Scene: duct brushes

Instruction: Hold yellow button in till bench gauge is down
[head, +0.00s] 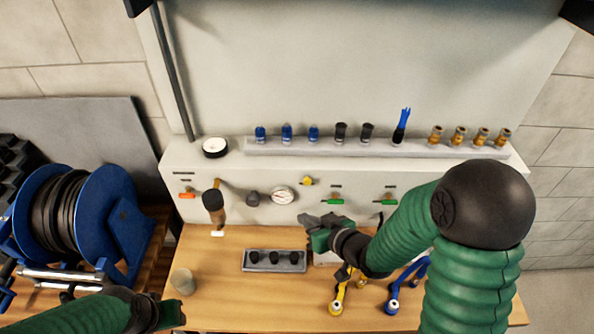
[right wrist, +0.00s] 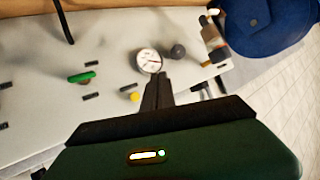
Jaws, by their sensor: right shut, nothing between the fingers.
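The yellow button (head: 307,181) is on the upper front panel of the bench; it also shows in the right wrist view (right wrist: 134,97), left of my fingers. A round white gauge (head: 283,195) sits left of the button on the panel, and in the right wrist view the gauge (right wrist: 148,61) shows just beyond my fingertips. Its needle is too small to read surely. My right gripper (head: 306,219) is shut and empty, in front of the panel below the button, seemingly apart from it. My left gripper (head: 173,313) is at the lower left; its fingers are unclear.
A second dial (head: 215,147) lies on the bench's top ledge. Green-handled valves (head: 333,202) and a brown-headed hammer-like tool (head: 213,200) are along the panel. A black-knobbed tray (head: 274,261), a cup (head: 183,281) and yellow and blue tools stand on the wood top. A blue hose reel (head: 110,205) stands left.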

